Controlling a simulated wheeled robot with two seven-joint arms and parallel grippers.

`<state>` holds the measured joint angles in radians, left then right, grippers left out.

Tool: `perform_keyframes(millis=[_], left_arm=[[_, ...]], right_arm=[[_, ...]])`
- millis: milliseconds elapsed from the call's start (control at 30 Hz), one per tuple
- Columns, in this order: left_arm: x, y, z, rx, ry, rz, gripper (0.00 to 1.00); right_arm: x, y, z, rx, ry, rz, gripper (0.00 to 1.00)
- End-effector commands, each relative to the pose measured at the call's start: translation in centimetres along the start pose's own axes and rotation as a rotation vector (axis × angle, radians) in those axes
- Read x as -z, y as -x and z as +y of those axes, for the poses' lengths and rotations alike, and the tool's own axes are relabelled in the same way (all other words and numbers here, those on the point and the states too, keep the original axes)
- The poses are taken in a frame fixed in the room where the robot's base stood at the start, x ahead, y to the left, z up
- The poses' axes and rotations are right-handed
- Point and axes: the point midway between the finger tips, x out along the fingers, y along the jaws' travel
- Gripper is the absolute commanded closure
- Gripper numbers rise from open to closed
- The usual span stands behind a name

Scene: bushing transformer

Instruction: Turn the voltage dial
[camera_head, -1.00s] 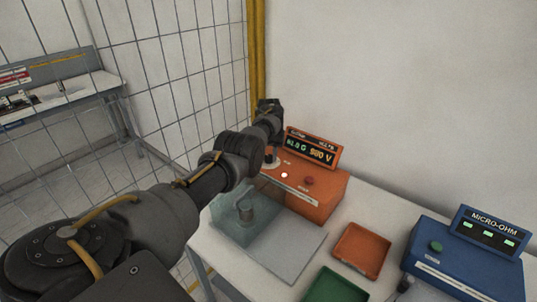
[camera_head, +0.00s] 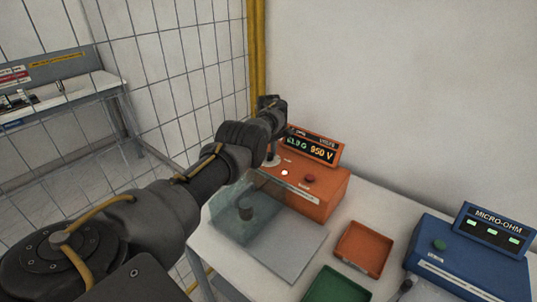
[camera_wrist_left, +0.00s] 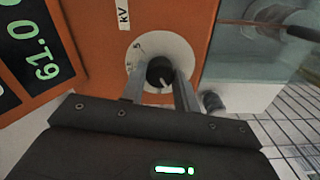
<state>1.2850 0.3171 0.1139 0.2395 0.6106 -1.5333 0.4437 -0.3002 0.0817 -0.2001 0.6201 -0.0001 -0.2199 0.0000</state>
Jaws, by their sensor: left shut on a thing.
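The voltage dial is a black knob (camera_wrist_left: 160,72) on a white round scale plate (camera_wrist_left: 143,50), next to a "KV" label, on the orange tester. In the left wrist view my left gripper (camera_wrist_left: 161,82) is shut on the knob, one finger on each side. In the head view my left gripper (camera_head: 271,158) reaches down to the left part of the orange tester (camera_head: 310,197), and the knob is mostly hidden there. The tester's display (camera_head: 313,147) is lit, with a green reading and a yellow figure that looks like 950 V. My right gripper is not in view.
A clear box (camera_head: 238,222) with a dark cylinder stands in front of the tester. An orange tray (camera_head: 362,250), a green tray (camera_head: 337,287) and a blue micro-ohm meter (camera_head: 462,262) are to the right. A mesh fence (camera_head: 190,75) stands on the left.

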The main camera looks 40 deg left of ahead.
Motion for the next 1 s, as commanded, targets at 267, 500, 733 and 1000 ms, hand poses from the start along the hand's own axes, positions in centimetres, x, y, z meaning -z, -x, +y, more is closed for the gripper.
perform_keyframes(millis=[267,500,733,1000], left_arm=[[0.13,0.22,0.15,-0.006,0.149,0.005,0.92],[0.14,0.28,0.14,-0.007,0.208,0.005,0.92],[0.14,0.33,0.15,-0.007,0.22,0.005,0.92],[0.15,0.35,0.16,-0.007,0.219,0.005,0.67]], right_arm=[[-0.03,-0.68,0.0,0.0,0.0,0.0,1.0],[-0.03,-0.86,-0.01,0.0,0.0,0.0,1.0],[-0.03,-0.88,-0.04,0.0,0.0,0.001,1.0],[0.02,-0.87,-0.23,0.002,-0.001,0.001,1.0]])
